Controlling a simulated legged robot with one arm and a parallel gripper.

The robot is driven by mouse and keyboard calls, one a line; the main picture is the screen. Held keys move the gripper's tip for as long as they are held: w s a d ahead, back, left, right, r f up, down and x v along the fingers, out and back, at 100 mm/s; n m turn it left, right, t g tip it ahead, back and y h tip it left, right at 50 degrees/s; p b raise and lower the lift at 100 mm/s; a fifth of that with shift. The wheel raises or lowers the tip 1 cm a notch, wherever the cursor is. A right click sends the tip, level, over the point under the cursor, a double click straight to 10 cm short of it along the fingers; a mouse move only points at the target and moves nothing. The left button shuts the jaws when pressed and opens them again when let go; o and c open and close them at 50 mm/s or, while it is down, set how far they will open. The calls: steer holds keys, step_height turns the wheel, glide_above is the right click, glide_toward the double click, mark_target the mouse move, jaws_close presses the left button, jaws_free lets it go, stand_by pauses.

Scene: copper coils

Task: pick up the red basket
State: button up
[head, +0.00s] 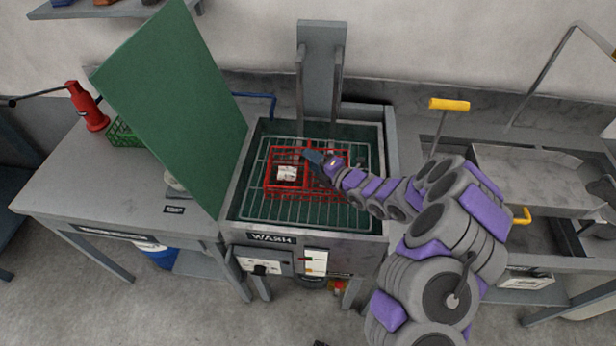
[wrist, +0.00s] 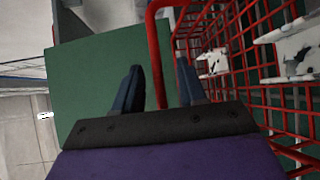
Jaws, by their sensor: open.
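The red basket (head: 268,188) is a wire basket standing on a wire rack inside the wash basin in the head view. A white block with dark marks (head: 288,173) sits in it. My gripper (head: 308,154) is at the basket's back part, coming in from the right. In the wrist view the basket's red mesh (wrist: 270,70) fills the right side, and a thick red bar (wrist: 154,60) rises between the fingers of my gripper (wrist: 162,85). The fingers are apart. I cannot tell whether they touch the bar.
The wash basin's rim (head: 234,200) surrounds the rack. A green lid (head: 175,105) stands raised at its left. A red bottle-like object (head: 88,108) and a green basket (head: 122,134) are on the left table. A yellow-handled lever (head: 448,104) stands at the right.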

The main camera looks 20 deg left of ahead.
steer(key=shift+x, duration=1.15)
steer(key=shift+d+r, duration=0.15)
steer(key=c, duration=0.3)
steer(key=shift+s, duration=0.1)
jaws_close()
